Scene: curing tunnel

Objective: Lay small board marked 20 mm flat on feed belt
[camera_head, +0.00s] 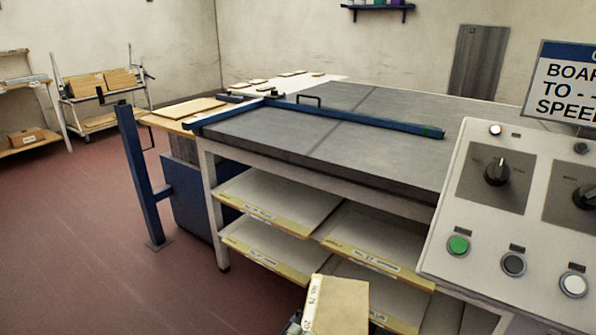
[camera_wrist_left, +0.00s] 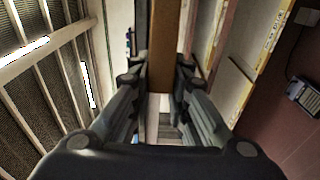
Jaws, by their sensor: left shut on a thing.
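A small tan board (camera_head: 342,305) with a white label on its edge is at the bottom of the head view. I cannot read its marking surely. My left gripper (camera_wrist_left: 159,78) is shut on this board, which shows as a brown strip (camera_wrist_left: 164,45) between the fingers in the left wrist view. In the head view only a dark bit of the gripper shows beside the board. The board is held in front of the shelves, apart from the large grey flat surface (camera_head: 270,132). I cannot tell whether that surface is the feed belt. My right gripper is not in view.
A blue fence bar (camera_head: 365,120) crosses the grey surface. A control panel (camera_head: 520,215) stands at right, near the held board. A blue post (camera_head: 140,175) stands at left. The near grey surface is bare.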

